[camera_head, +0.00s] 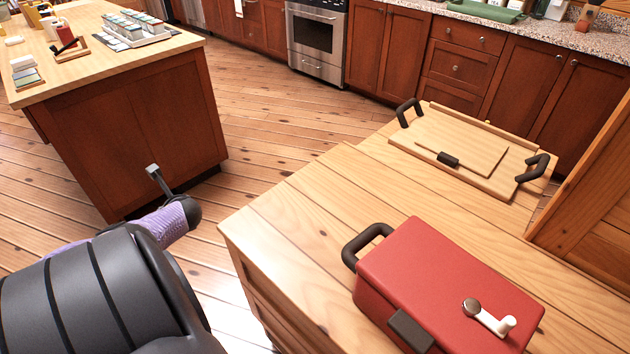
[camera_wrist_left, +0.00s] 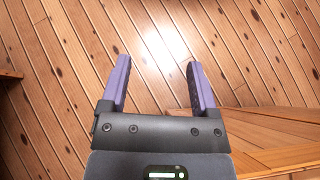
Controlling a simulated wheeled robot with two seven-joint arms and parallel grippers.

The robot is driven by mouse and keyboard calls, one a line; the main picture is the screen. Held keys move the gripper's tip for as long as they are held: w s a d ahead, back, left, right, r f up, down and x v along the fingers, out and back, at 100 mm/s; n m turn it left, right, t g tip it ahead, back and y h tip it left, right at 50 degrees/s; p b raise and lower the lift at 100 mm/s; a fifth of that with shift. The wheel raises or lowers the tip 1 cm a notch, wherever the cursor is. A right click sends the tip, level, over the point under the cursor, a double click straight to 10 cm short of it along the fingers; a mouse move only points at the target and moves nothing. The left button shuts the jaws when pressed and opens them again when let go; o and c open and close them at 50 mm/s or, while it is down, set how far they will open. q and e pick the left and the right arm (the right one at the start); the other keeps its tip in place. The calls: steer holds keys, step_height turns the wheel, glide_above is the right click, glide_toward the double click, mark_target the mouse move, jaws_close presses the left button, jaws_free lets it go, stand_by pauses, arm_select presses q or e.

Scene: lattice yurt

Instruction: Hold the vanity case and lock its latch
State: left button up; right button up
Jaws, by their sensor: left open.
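The red vanity case (camera_head: 440,275) stands closed on the wooden table in the head view, at the lower right. A black handle (camera_head: 366,243) is on its left end. A white lever with a grey round knob (camera_head: 490,317) lies on its lid, and a dark block (camera_head: 410,331) sits at its near edge. I cannot tell which of these is the latch. My left gripper (camera_wrist_left: 157,66) is open and empty above the floor in the left wrist view. It is left of the table, apart from the case. The right gripper is not in view.
The table (camera_head: 300,225) is bare left of the case. A kitchen island (camera_head: 135,130) stands at left, with open floor between.

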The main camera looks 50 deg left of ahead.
arm_select(q)
steer(key=w+d+r+m+t, duration=0.2)
steer(key=w+r, duration=0.1)
steer(key=w, duration=0.4)
steer(key=w+d+r+m+t, duration=0.1)
steer(key=w+d+r, duration=0.15)
steer(key=w, duration=0.35)
steer(key=w+d+r+m+t+h, duration=0.3)
steer(key=w+d+r+m+h, duration=0.1)
steer(key=w+d, duration=0.55)
step_height(320, 180, up, 3)
steer(key=m+g+h, duration=0.2)
steer(key=m+h, duration=0.5)
steer(key=m, duration=0.3)
glide_above(352, 245)
steer(key=s, duration=0.2)
steer(key=shift+s+a+r, duration=0.15)
steer(key=shift+r, duration=0.05)
steer(key=x, duration=0.9)
steer(key=shift+d+f, duration=0.2)
steer(key=shift+f, duration=0.05)
steer(key=shift+f+m, duration=0.1)
steer(key=shift+m, duration=0.2)
jaws_close()
